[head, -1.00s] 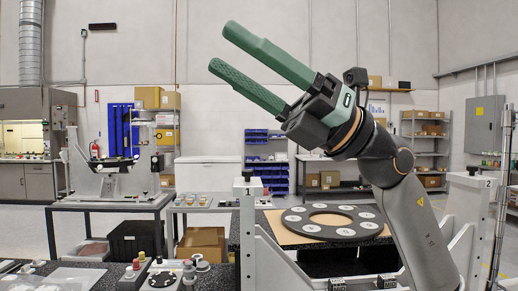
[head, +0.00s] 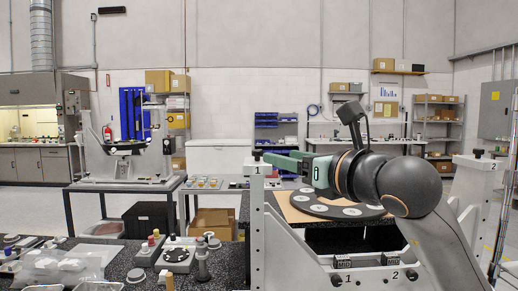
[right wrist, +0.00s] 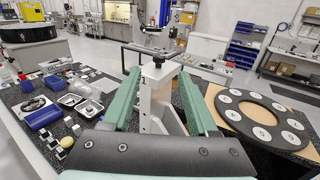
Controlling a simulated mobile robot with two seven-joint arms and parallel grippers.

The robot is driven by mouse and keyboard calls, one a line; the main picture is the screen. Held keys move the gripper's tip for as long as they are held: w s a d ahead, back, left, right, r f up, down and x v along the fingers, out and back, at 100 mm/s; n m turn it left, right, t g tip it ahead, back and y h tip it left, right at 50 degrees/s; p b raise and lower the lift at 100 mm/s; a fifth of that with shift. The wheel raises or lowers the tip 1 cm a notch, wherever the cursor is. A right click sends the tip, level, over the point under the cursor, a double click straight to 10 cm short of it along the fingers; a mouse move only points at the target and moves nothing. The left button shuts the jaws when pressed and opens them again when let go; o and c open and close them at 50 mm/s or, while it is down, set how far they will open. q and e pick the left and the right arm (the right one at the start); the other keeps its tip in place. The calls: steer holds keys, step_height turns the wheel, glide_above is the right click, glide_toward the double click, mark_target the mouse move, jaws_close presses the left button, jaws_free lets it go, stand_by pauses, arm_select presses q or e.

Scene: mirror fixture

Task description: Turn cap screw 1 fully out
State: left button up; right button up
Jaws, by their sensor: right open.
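Cap screw 1 (head: 257,154) is a small dark knob on top of the pale upright post marked 1 (head: 257,205). It is upright and also shows in the right wrist view (right wrist: 158,60). My right gripper (head: 268,161) has green fingers pointing left, about level with the post top. In the right wrist view the open fingers lie on either side of the post, with the screw in line with the gap between the tips. I see no contact with the screw. My left gripper is not in view.
A second post marked 2 (head: 473,185) with a dark knob stands at the right. Trays and small parts crowd the dark bench (head: 125,262) at the left.

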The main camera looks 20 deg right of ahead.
mark_target(261, 152)
steer(key=p+x, duration=0.3)
steer(key=x, duration=0.7)
steer(key=shift+w+a, duration=0.1)
steer(key=shift+w, duration=0.05)
jaws_close()
